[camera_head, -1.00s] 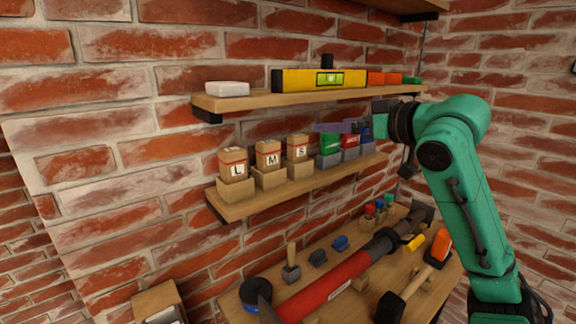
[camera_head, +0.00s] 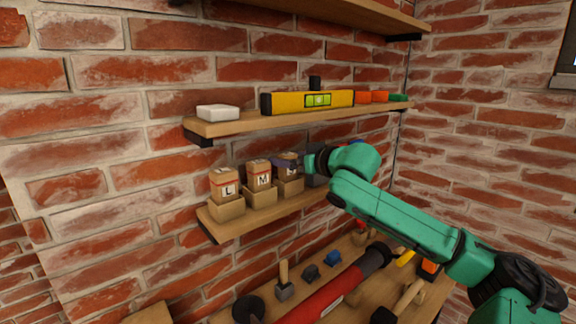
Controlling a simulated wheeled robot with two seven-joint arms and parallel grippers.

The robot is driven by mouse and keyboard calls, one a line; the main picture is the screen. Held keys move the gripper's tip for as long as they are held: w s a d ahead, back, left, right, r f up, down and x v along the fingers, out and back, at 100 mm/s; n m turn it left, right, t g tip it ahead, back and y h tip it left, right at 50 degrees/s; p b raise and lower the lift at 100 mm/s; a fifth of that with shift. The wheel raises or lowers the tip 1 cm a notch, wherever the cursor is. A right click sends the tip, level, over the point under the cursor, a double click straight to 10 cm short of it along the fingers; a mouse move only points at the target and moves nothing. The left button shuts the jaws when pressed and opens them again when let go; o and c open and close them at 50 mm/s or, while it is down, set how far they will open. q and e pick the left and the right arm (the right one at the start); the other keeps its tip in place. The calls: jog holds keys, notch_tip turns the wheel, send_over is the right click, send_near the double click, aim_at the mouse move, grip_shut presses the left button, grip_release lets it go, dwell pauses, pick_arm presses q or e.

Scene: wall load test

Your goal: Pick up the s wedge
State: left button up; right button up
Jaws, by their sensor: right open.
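The S wedge (camera_head: 287,160) is a small wooden block in a holder on the middle shelf, right of the M wedge (camera_head: 259,174) and the L wedge (camera_head: 224,184). Its letter label is mostly covered by my right gripper (camera_head: 287,163). My right arm comes in from the right and its open fingers reach in front of the S wedge's upper part. I cannot tell whether they touch it or stand around it. My left gripper is not in view.
The upper shelf (camera_head: 235,124) holds a yellow level (camera_head: 285,102), a white block (camera_head: 218,112) and small coloured blocks. The arm hides the right part of the middle shelf (camera_head: 240,228). Below, a bench carries a red-handled tool (camera_head: 330,297) and other tools.

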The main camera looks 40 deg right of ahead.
jog(key=shift+w+f, duration=0.2)
jog(key=shift+w, duration=0.25)
jog(key=shift+r, duration=0.1)
jog(key=c, duration=1.5)
